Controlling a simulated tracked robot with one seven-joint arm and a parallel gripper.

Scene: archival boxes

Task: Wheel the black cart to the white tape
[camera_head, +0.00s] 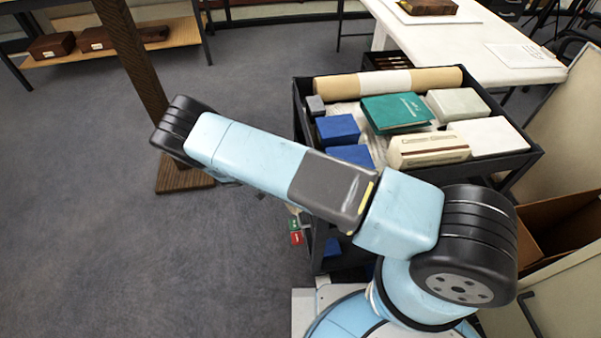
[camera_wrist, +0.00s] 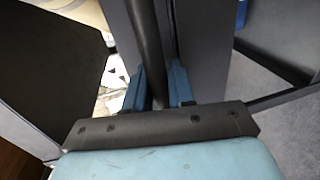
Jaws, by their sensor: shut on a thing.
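The black cart (camera_head: 500,163) stands just beyond my arm in the head view, close to my base. Its top tray is loaded, and my arm hides much of its near side and lower part. In the wrist view my gripper (camera_wrist: 163,88) has its two blue fingers shut around a dark upright bar (camera_wrist: 147,40), which appears to be part of the cart. In the head view the gripper is hidden behind my arm. No white tape shows in either view.
The cart carries a rolled tube (camera_head: 330,87), a green book (camera_head: 397,112), blue boxes (camera_head: 338,130) and pale boxes. A white table (camera_head: 470,50) stands behind it. A wooden post (camera_head: 140,70) rises at left. A cardboard box (camera_head: 565,225) is at right. Grey floor at left is open.

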